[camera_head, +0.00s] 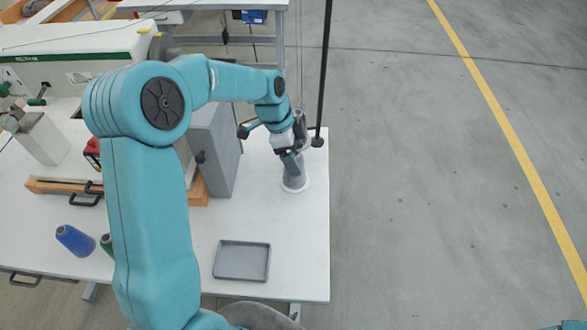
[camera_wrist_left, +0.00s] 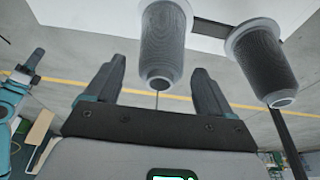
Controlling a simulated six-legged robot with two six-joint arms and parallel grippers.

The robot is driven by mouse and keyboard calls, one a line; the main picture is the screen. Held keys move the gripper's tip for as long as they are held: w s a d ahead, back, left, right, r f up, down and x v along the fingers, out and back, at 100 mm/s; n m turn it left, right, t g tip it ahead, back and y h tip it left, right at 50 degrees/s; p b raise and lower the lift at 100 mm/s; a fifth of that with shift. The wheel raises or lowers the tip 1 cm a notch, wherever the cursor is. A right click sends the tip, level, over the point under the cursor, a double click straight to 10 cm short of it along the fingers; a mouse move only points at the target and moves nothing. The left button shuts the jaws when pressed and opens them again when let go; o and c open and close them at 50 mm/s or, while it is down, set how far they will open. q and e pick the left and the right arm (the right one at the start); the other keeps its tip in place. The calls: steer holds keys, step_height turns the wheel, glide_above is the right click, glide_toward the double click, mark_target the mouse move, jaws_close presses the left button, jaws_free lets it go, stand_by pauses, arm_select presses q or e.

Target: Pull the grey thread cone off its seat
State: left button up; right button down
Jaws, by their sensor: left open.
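A grey thread cone (camera_head: 293,168) stands on a white round base near the right edge of the white table (camera_head: 300,235). My left gripper (camera_head: 284,146) is at its upper end, partly covering it. In the left wrist view two grey cones show with their narrow ends down in the picture. One cone (camera_wrist_left: 163,42) lies in line with the gap between my open left fingers (camera_wrist_left: 158,85), with no finger seen closed on it. The other cone (camera_wrist_left: 262,58) is to the right, outside the fingers. Whether the fingers touch the nearer cone cannot be told. My right gripper is out of view.
A grey tray (camera_head: 242,261) and a blue cone (camera_head: 76,240) are on the table. Open floor lies to the right.

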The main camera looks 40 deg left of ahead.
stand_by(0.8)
arm_select(q)
steer(key=c, duration=1.3)
